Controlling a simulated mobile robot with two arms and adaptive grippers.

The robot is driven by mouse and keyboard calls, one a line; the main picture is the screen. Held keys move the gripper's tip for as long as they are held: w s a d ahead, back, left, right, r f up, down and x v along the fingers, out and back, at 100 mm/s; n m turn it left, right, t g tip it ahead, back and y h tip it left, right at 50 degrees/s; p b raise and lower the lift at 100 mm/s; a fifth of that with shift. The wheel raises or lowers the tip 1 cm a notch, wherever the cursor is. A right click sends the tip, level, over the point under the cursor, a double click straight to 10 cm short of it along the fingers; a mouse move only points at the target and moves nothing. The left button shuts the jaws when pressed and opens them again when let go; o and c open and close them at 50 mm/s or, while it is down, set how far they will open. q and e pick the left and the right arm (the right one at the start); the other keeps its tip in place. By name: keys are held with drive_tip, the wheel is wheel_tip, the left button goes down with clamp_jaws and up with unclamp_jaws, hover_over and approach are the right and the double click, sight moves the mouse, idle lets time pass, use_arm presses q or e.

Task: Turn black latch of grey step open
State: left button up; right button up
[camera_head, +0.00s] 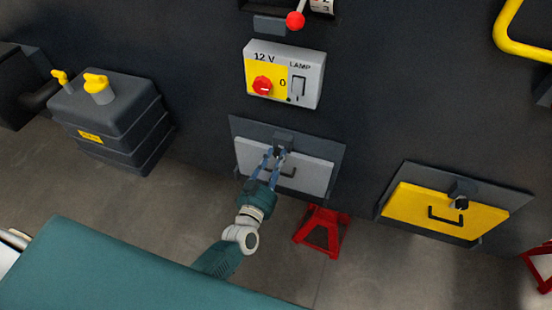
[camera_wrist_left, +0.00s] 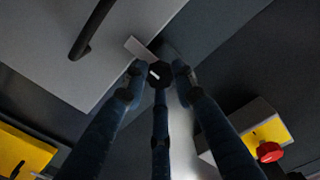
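The grey step (camera_head: 305,175) is a light grey panel with a dark handle, set in a dark plate on the chassis wall. Its black latch (camera_head: 284,137) sits at the top middle edge of the panel. The left wrist view shows the latch as a dark round knob (camera_wrist_left: 158,73) with a small white mark. My left gripper (camera_head: 274,153) is at the latch, its fingers (camera_wrist_left: 160,80) around the knob. I cannot tell whether they touch it. The fingers partly hide the step and its handle. My right gripper is not in view.
A grey and yellow switch box (camera_head: 310,88) with a red knob is above the step. A yellow step (camera_head: 415,212) with its own black latch is at the right. A red stand (camera_head: 322,232) is below, and a dark tank (camera_head: 110,120) with yellow caps at the left.

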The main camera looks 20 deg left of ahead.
use_arm(q)
drive_tip(key=shift+r, duration=0.1)
drive_tip(key=shift+c, duration=0.4)
drive_tip(key=shift+n, duration=0.3)
drive_tip(key=n, duration=0.2)
drive_tip(key=shift+n, duration=0.4)
drive_tip(key=n+b, duration=0.1)
drive_tip(key=n, duration=0.4)
drive_tip(key=shift+w+a, duration=0.1)
drive_tip(key=n+b, duration=0.1)
drive_tip(key=n, duration=0.4)
drive_tip(key=shift+n+b, duration=0.4)
drive_tip(key=shift+a+n+b, duration=0.1)
drive_tip(key=shift+n+b, duration=0.45)
drive_tip(key=shift+n, duration=1.35)
